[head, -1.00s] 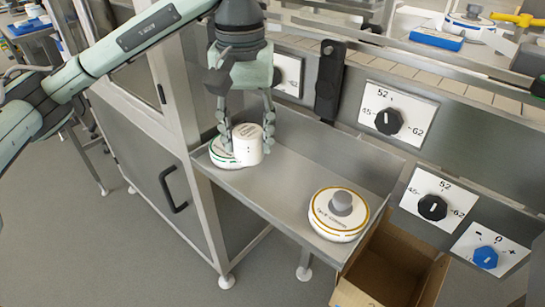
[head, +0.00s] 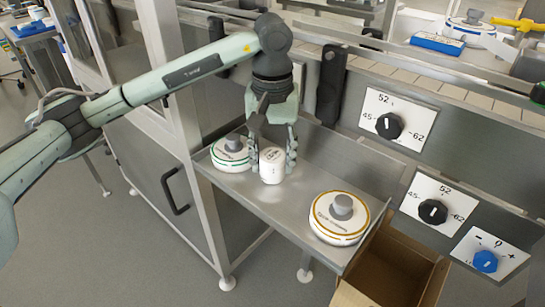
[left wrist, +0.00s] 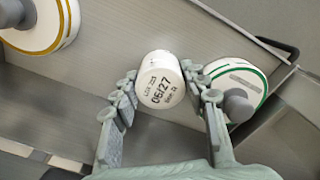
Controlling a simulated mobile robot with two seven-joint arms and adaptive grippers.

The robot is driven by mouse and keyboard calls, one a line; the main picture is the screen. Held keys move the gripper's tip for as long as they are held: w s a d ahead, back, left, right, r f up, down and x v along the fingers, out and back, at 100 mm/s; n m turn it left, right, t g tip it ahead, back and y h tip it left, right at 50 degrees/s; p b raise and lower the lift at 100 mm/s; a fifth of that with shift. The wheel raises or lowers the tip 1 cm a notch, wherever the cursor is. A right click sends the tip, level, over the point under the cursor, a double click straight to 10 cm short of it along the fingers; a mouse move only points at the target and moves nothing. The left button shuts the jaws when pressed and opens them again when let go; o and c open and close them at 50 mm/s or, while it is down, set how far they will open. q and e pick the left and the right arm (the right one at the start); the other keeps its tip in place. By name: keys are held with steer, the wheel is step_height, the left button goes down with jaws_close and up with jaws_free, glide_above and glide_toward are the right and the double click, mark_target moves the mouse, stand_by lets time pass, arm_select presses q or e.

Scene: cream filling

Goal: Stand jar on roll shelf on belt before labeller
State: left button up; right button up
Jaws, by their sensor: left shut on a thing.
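The jar (head: 272,167) is small and white. My left gripper (head: 273,160) is shut on it, one finger on each side. In the left wrist view the jar (left wrist: 160,80) shows printed text reading 06/27 on the face toward the camera. It is over the metal roll shelf (head: 270,205), between the green-edged roll (head: 231,153) and the yellow-edged roll (head: 339,217). I cannot tell whether its lower end touches the shelf. The pale slatted belt (head: 440,81) runs behind the metal rail, above and behind the shelf. My right gripper is not in view.
A black upright part (head: 330,82) stands on the rail just right of my left gripper. Dial panels (head: 398,122) line the machine front. An open cardboard box (head: 395,265) sits below the shelf's right end. The shelf's front middle is bare.

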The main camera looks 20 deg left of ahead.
arm_select(q)
steer(key=shift+f, duration=0.1)
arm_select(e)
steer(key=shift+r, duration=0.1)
arm_select(q)
steer(key=o, duration=1.2)
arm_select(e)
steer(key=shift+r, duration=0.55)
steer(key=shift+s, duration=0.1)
